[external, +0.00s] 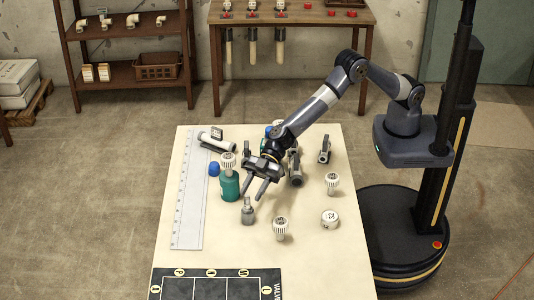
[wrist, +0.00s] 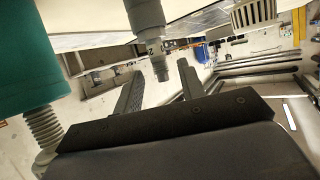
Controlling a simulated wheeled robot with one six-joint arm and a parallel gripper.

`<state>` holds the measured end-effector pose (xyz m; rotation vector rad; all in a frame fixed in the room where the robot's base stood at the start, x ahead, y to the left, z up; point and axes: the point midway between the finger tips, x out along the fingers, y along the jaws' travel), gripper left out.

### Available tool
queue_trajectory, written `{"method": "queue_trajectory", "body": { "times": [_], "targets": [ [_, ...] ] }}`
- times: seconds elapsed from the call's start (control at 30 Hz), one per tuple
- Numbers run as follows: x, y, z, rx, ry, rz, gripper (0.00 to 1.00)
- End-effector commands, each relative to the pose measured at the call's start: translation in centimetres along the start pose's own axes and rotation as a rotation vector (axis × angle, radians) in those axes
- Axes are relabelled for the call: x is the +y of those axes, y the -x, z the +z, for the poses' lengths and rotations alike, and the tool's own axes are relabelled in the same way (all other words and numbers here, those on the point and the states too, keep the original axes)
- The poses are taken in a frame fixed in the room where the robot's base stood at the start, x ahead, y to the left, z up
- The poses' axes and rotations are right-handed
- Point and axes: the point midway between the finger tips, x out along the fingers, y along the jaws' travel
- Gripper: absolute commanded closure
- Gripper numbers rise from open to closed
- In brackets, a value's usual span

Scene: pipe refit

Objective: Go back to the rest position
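My gripper (external: 258,188) is over the middle of the table (external: 305,258), left of centre, with its fingers pointing down and toward the front. In the wrist view its two fingers (wrist: 158,88) stand apart with nothing between them. A grey fitting (external: 248,212) stands upright just in front of the fingertips; in the wrist view it shows beyond them (wrist: 150,25). A teal cylinder (external: 230,187) stands left of the gripper, and it fills the left of the wrist view (wrist: 28,60). My arm reaches in from the right.
White ribbed knobs (external: 281,227) and a white cap (external: 330,218) stand at the right. A long ruler (external: 188,200) lies along the left edge. Grey valve parts (external: 324,150) stand behind the gripper. A black marked mat (external: 215,284) lies at the front. The space above the table front is free.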

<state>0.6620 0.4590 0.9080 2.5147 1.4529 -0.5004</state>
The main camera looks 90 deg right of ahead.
Motion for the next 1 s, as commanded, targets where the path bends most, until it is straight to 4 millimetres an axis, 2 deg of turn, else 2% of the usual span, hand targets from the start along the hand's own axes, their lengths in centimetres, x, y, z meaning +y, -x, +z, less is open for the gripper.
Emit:
{"method": "queue_trajectory", "body": {
  "times": [0.27,0.37,1.0],
  "targets": [
    [-0.1,-3.3,-0.2,-0.001,0.002,-0.001,0.62],
    [0.0,-4.3,0.6,0.000,0.001,0.000,0.62],
    [0.0,0.4,-10.7,0.003,0.004,0.000,0.62]
  ]
}}
